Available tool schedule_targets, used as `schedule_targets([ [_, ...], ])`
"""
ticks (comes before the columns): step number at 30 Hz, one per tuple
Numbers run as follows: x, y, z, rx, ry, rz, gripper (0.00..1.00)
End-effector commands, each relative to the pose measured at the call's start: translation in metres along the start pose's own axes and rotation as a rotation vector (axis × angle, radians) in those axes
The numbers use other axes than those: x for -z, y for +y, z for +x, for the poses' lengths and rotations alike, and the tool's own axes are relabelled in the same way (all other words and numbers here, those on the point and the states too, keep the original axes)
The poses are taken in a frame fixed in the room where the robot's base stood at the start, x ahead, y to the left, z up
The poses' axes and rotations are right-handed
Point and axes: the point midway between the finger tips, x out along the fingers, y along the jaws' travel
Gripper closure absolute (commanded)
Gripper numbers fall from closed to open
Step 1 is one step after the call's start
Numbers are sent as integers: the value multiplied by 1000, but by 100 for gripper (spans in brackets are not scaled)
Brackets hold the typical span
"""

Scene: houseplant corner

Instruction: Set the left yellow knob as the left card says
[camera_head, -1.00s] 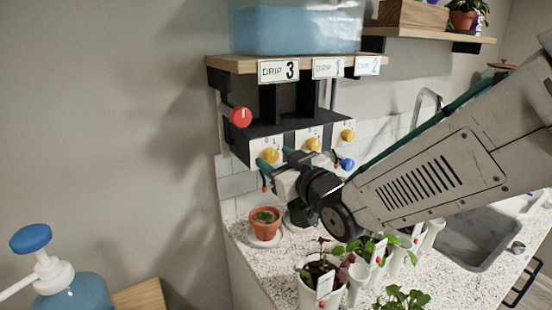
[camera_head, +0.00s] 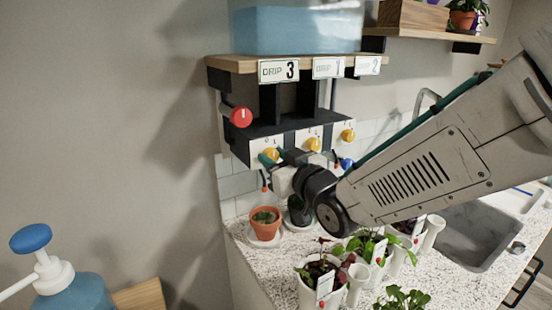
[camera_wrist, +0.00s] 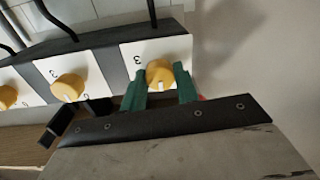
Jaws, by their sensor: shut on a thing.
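The left card (camera_head: 278,70) reads "DRIP 3" and hangs on the shelf edge. The left yellow knob (camera_head: 273,154) is on a white plate at the left end of the dark valve box. In the wrist view, which looks turned over, this knob (camera_wrist: 160,71) is at the right, with a pale pointer mark toward the bottom of the picture. A "3" is printed on its plate at upper left; other marks are hidden. My gripper (camera_wrist: 160,87) is shut on the knob, a green fingertip on each side. It also shows in the head view (camera_head: 272,161).
Two more yellow knobs, the middle (camera_head: 313,144) and right (camera_head: 347,135), sit along the box. A red knob (camera_head: 240,117) is at upper left and a blue one (camera_head: 346,164) at lower right. A terracotta pot (camera_head: 265,226) and other plants stand on the counter below.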

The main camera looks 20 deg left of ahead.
Motion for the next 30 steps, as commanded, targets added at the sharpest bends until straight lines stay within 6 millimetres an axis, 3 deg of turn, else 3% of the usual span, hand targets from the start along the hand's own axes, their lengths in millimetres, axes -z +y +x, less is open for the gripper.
schedule_targets([
  [30,-2,0,0,-5,26,892,92],
])
